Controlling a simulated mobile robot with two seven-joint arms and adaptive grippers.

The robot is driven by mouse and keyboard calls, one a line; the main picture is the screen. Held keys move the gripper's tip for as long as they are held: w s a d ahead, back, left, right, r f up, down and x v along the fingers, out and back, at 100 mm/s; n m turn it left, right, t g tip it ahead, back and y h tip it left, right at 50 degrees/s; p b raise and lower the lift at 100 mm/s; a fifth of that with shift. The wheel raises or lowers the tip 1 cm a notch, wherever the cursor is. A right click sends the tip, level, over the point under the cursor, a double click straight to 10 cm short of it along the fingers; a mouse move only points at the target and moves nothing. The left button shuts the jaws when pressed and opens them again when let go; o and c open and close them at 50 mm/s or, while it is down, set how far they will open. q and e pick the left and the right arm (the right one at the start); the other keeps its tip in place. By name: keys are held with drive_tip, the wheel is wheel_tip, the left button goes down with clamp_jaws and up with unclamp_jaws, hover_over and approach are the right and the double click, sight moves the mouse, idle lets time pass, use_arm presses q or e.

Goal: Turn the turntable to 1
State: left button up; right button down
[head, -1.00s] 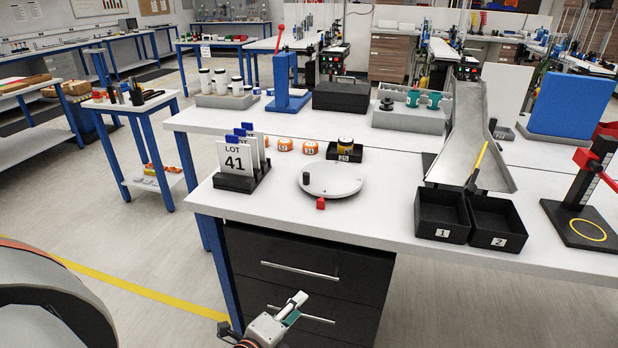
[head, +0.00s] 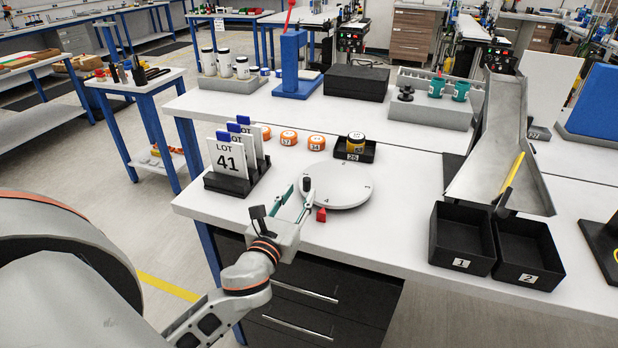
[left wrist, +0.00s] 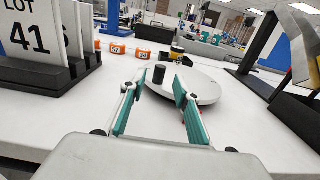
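The turntable (head: 341,188) is a round light-grey disc with small marks near its rim, on the front part of the white table. A black upright knob (head: 306,184) stands at its left edge. A red pointer block (head: 321,215) sits on the table at its front. My left gripper (head: 293,195) is at the disc's left front, with teal finger pads spread apart. In the left wrist view the disc (left wrist: 205,84) and knob (left wrist: 159,73) show beyond the open, empty fingers (left wrist: 155,100); the knob appears between them, apart from both pads. My right gripper is not in view.
The LOT 41 card holder (head: 238,171) stands left of the turntable. Orange pucks (head: 288,137) and a black tray with a yellow jar (head: 355,148) lie behind. Black bins 1 (head: 462,238) and 2 (head: 528,254) and a metal chute (head: 504,150) are at right.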

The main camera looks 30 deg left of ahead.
sight(305, 184)
use_arm(q)
drive_tip(key=shift+x, duration=3.1)
clamp_jaws()
